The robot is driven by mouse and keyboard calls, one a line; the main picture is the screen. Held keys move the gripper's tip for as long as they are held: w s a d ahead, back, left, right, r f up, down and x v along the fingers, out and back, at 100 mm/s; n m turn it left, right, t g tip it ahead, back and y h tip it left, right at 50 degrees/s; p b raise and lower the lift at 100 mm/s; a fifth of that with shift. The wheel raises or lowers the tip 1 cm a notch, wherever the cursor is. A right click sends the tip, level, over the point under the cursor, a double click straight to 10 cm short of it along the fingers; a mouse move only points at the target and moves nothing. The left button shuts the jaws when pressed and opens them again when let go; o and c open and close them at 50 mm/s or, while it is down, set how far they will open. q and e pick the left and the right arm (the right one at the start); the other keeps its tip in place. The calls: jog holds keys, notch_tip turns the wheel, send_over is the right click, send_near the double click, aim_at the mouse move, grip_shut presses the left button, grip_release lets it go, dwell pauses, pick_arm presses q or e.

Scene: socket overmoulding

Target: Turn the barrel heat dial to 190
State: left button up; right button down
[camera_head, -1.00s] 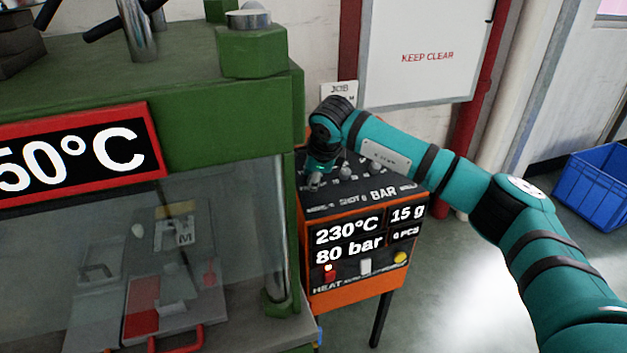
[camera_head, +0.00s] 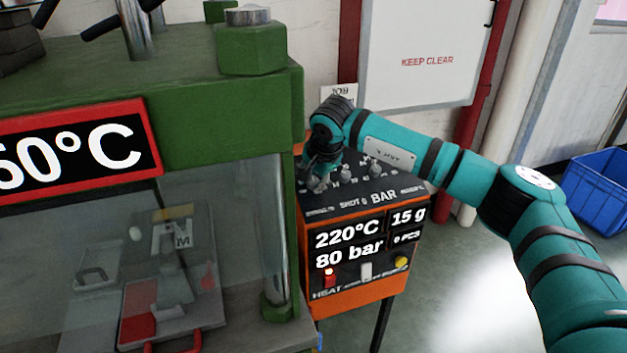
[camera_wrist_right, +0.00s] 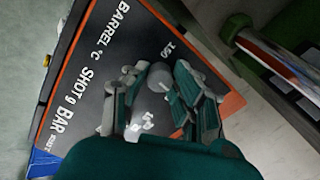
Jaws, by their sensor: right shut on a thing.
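The orange control box (camera_head: 352,299) has a dark sloped top with dials labelled for barrel, shot and bar. Its display (camera_head: 347,235) reads 220°C, 80 bar and 15 g. My right gripper (camera_head: 316,183) is at the left end of the dial row. In the right wrist view the fingers of my right gripper (camera_wrist_right: 150,92) are closed around the grey barrel heat dial (camera_wrist_right: 158,78), beside the "BARREL °C" lettering. The fingers hide much of the dial, so its pointer cannot be read. My left gripper is not in view.
The green press (camera_head: 248,140) with its clear guard stands close to the left of the box. Its red-framed sign (camera_head: 75,150) shows a partly cut-off temperature. Other dials (camera_head: 375,172) sit right of my gripper. A blue crate (camera_head: 597,190) is on the floor at right.

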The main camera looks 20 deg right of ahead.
jog(key=shift+n, duration=0.3)
dwell(0.4)
jog(key=c, duration=1.1)
grip_release()
jog(key=shift+o, duration=0.2)
jog(key=shift+r, duration=0.15)
jog(key=v, duration=1.1)
jog(key=shift+s+r, duration=0.25)
jog(key=shift+r, duration=0.1)
jog(key=shift+f, duration=0.1)
